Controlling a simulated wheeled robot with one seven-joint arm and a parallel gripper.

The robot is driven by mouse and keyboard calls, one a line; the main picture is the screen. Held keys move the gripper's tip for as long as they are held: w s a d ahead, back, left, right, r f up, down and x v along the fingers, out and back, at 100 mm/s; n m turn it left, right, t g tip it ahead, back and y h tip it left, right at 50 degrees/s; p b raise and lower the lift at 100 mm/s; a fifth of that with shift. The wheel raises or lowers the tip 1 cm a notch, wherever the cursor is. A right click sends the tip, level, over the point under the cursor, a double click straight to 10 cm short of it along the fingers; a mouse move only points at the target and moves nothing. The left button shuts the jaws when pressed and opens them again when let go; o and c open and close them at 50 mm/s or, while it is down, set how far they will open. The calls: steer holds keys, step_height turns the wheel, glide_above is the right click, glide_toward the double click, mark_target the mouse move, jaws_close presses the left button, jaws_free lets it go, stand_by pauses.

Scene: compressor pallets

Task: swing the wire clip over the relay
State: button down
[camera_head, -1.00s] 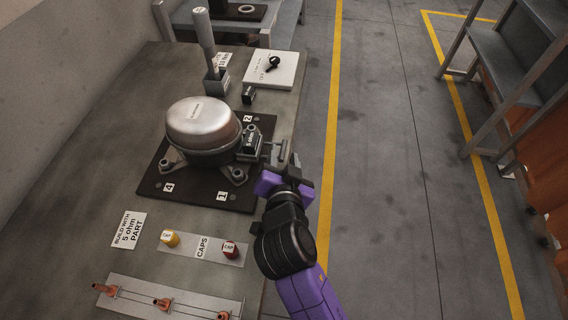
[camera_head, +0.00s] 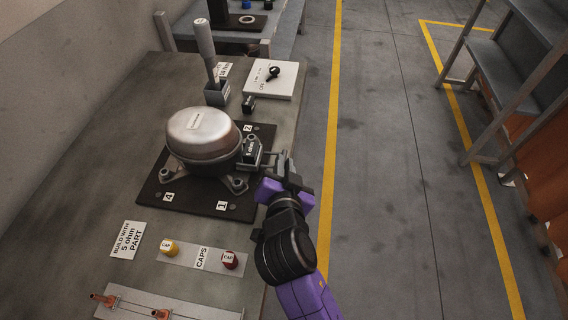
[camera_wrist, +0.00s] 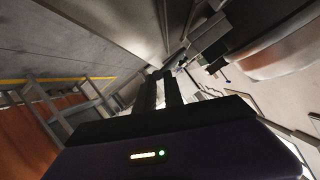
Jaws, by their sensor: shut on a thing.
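The silver compressor (camera_head: 203,136) stands on a dark plate (camera_head: 183,203) on the bench. The relay, a small black block labelled 5 ohm (camera_head: 250,150), sits against the compressor's right side. The wire clip (camera_head: 274,157), thin and grey, sticks out to the right of the relay, between it and my gripper (camera_head: 288,174). My gripper is shut on the clip's outer end, beside the relay and near the bench's right edge. In the wrist view my dark fingers (camera_wrist: 163,91) are close together; the clip's held end is hidden there.
A cap strip (camera_head: 202,257) with a yellow cap and a red cap lies in front of the plate. Open floor lies to the right.

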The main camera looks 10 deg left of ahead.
steer(key=shift+s+a+r, duration=0.1)
steer(key=shift+a+r, duration=0.35)
steer(key=shift+r, duration=0.2)
steer(key=shift+a+r, duration=0.1)
steer(key=shift+a, duration=0.15)
steer(key=shift+a+r+p, duration=0.3)
steer(key=shift+p, duration=0.05)
steer(key=shift+s+f, duration=0.1)
steer(key=shift+a, duration=0.1)
steer(key=shift+a+r, duration=0.3)
steer(key=shift+a, duration=0.05)
stand_by(0.4)
